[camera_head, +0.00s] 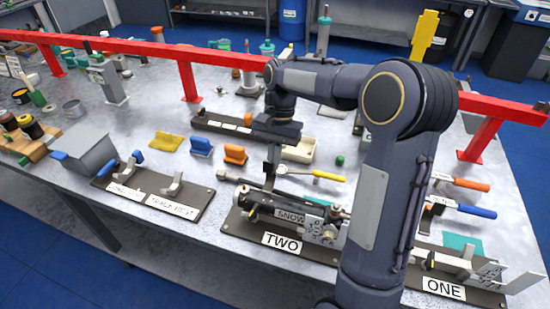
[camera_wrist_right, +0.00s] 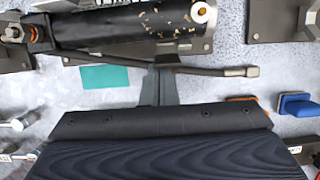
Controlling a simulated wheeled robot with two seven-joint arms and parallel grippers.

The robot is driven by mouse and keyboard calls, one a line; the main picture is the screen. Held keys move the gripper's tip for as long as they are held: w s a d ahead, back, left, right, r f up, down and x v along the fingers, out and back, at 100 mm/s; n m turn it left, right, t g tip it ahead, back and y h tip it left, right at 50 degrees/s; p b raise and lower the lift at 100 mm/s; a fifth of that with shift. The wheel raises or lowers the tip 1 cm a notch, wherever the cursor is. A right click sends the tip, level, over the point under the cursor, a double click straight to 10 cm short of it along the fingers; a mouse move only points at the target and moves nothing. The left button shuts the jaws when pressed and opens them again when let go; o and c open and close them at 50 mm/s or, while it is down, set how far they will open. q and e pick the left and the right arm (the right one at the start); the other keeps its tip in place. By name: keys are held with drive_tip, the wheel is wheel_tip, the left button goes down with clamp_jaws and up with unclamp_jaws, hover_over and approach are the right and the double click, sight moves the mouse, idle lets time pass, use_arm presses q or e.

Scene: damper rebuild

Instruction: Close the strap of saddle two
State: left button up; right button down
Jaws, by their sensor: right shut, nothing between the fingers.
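Saddle two is the dark base behind the label TWO (camera_head: 282,243), at the table's front edge. A black cylinder (camera_head: 290,214) marked SNOW lies in it; in the right wrist view it is a black cylinder with gold flecks (camera_wrist_right: 130,30). A dark bar with a pale block at its end, seemingly the strap (camera_wrist_right: 215,71), lies beside the cylinder; its pale end shows in the head view (camera_head: 226,176). My right gripper (camera_head: 269,185) points down behind the cylinder, shut and empty. Its fingertips (camera_wrist_right: 163,66) are at the bar; contact is unclear. My left gripper is out of view.
A yellow-handled wrench (camera_head: 320,175) and a cream tray (camera_head: 300,150) lie behind the saddle. Orange (camera_head: 235,154) and blue (camera_head: 201,146) blocks stand to the left. Saddle ONE (camera_head: 443,287) is at right. A red rail (camera_head: 150,48) crosses behind. My right arm hides part of the table.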

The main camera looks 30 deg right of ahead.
drive_tip(key=shift+s+a, duration=0.1)
drive_tip(key=shift+s+a+r+t+h+b, duration=0.15)
drive_tip(key=shift+s+a+t+h+b, duration=0.45)
drive_tip(key=shift+a+t+h+b, duration=0.25)
drive_tip(key=s+a+t+h+b, duration=0.1)
drive_tip(key=t+h+b, duration=0.1)
drive_tip(key=b, duration=0.2)
drive_tip(key=s+a+f+t+h+b, duration=0.1)
drive_tip(key=s+a+t+h+b, duration=0.1)
drive_tip(key=b, duration=0.2)
drive_tip(key=s+a+f+t+h+b, duration=0.1)
drive_tip(key=a+t+h+b, duration=0.1)
drive_tip(key=h+b, duration=0.1)
drive_tip(key=shift+s+a+f+b, duration=0.1)
drive_tip(key=shift+s+a+b, duration=0.1)
drive_tip(key=shift+s+b, duration=0.35)
drive_tip(key=shift+s+a+f+b, duration=0.15)
drive_tip(key=shift+a+b, duration=0.15)
drive_tip(key=shift+b, duration=0.7)
